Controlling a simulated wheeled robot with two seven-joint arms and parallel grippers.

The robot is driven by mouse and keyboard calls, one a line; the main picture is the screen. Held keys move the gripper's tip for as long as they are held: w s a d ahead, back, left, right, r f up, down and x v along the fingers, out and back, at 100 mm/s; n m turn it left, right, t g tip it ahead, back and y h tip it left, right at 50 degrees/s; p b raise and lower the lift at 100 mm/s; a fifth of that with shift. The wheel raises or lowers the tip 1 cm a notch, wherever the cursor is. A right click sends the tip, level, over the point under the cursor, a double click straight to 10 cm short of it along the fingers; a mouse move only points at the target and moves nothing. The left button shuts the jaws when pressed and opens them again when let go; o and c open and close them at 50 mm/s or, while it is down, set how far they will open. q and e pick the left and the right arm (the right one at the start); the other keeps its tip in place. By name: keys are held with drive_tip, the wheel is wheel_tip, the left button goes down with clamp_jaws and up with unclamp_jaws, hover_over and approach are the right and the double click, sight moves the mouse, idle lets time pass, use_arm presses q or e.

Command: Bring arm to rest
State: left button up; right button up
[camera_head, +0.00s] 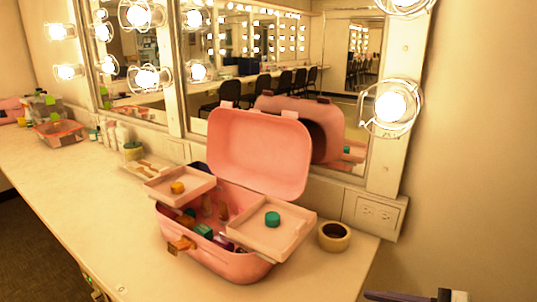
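A pink case (262,150) stands on the counter with its lid raised. Its two upper trays are spread out to the sides. The left tray (168,192) holds a small orange item (177,187), and the right tray (290,228) holds a green round item (272,219). Several small items lie in the case's lower part. A dark part with a pale end, which looks like part of my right arm or gripper (415,296), shows at the bottom right edge, clear of the case. Its fingers cannot be made out. I cannot make out my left gripper.
The counter (95,205) runs from the left to the front, with bare room left of the case. A tape roll (334,236) lies right of the case. An orange basket (60,132), bottles (110,132) and a small tray (146,168) stand along the lit mirrors (265,45).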

drive_tip(key=s+d+f+n+h, duration=0.4)
drive_tip(key=s+d+f+n, duration=0.15)
drive_tip(key=f+n, duration=0.45)
drive_tip(key=s+d+f+n+h, duration=0.35)
drive_tip(key=d+f+n, duration=0.3)
drive_tip(key=n, duration=0.45)
drive_tip(key=s+d+f+n+h, duration=0.3)
drive_tip(key=s+d+f+n, duration=0.25)
drive_tip(key=f+n, duration=0.45)
drive_tip(key=a+m+y, duration=0.1)
drive_tip(key=a+m, duration=0.7)
drive_tip(key=a, duration=1.3)
drive_tip(key=shift+s+y, duration=0.35)
drive_tip(key=shift+s, duration=0.1)
